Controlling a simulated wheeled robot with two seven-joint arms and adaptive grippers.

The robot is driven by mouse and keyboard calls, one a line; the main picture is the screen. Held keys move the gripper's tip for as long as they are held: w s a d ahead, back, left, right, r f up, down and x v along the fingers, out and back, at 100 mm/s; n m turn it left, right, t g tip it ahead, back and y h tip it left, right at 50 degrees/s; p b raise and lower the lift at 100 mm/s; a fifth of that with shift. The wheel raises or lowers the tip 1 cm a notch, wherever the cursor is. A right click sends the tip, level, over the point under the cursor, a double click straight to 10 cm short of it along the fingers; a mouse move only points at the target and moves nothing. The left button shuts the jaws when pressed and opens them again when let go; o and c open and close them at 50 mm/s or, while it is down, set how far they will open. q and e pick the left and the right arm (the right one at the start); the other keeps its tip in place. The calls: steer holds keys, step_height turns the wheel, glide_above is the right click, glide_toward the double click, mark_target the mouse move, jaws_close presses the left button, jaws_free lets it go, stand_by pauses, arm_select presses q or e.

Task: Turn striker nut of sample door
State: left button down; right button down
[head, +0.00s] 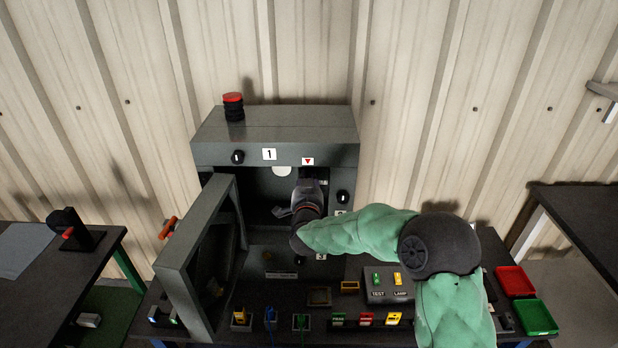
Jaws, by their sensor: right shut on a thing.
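The grey enclosure (275,121) stands on the dark bench against the wall. Its sample door (172,270) is swung open to the left, with an orange handle (168,228) on its outer side. My right arm, in a green sleeve, comes in from the right. My right gripper (311,190) is at the right side of the enclosure's opening, below a red triangle label (308,161). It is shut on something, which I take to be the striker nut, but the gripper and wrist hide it. My left gripper is not in view.
A dark knob (342,197) sits just right of my gripper. A TEST/LAMP box (388,284) and several small coloured parts line the bench front. A red tray (515,281) and a green tray (535,317) stand at the right. A red-topped beacon (233,106) stands on the enclosure.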

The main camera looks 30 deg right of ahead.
steer(key=shift+w+r, duration=0.1)
steer(key=shift+r, duration=0.3)
steer(key=c, duration=1.3)
jaws_free()
steer(key=shift+a, duration=0.1)
steer(key=shift+w+a+f, duration=0.1)
steer(key=shift+a+f, duration=0.05)
steer(key=shift+f, duration=0.2)
steer(key=v, duration=1.2)
steer(key=shift+r, duration=0.1)
steer(key=shift+o, duration=0.3)
